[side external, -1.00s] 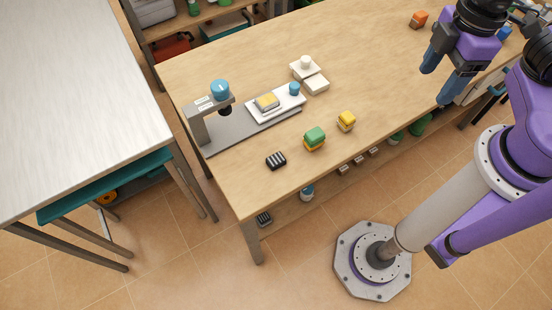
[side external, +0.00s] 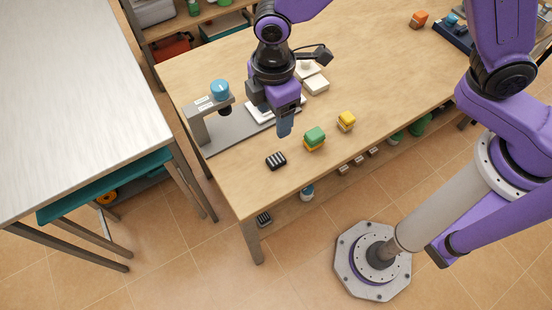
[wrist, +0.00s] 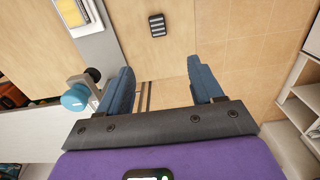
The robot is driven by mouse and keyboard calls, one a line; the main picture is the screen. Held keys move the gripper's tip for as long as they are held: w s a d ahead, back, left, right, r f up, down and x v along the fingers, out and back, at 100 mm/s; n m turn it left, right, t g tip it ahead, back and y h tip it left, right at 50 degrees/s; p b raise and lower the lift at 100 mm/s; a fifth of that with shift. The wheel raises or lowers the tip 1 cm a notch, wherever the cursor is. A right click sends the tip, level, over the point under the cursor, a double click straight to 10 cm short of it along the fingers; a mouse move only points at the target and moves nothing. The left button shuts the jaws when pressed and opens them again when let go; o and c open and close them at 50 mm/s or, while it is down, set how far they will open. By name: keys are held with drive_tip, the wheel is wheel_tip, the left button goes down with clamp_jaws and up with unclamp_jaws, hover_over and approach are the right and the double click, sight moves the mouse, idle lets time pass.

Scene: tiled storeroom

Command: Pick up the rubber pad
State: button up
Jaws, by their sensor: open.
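The rubber pad appears to be the small black block with pale stripes (side external: 276,160). It lies flat on the wooden table near the front left edge. In the wrist view the pad (wrist: 157,25) is at the top centre, beyond the fingertips and roughly in line with the space between them. My gripper (side external: 285,125) is above the table, up and slightly right of the pad in the side view, with fingers pointing down. In the wrist view my gripper (wrist: 161,75) has its blue fingers wide apart with nothing between them.
A green-topped block (side external: 314,139) and a yellow block (side external: 347,121) stand right of the pad. A grey stand with a blue knob (side external: 220,89) rises behind left. The wooden table (side external: 225,172) is bare around the pad. A metal-topped table (side external: 80,95) stands at left.

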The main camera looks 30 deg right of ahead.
drive_tip(key=f, duration=0.1)
hover_over(275, 160)
drive_tip(key=f, duration=1.1)
drive_tip(key=shift+s+a+f, duration=0.1)
drive_tip(key=shift+a+f, duration=0.05)
drive_tip(key=shift+a, duration=0.2)
drive_tip(key=shift+d+f, duration=0.2)
drive_tip(key=shift+f, duration=0.8)
drive_tip(key=shift+d+f, duration=0.15)
drive_tip(key=shift+f, duration=1.55)
drive_tip(key=c, duration=1.1)
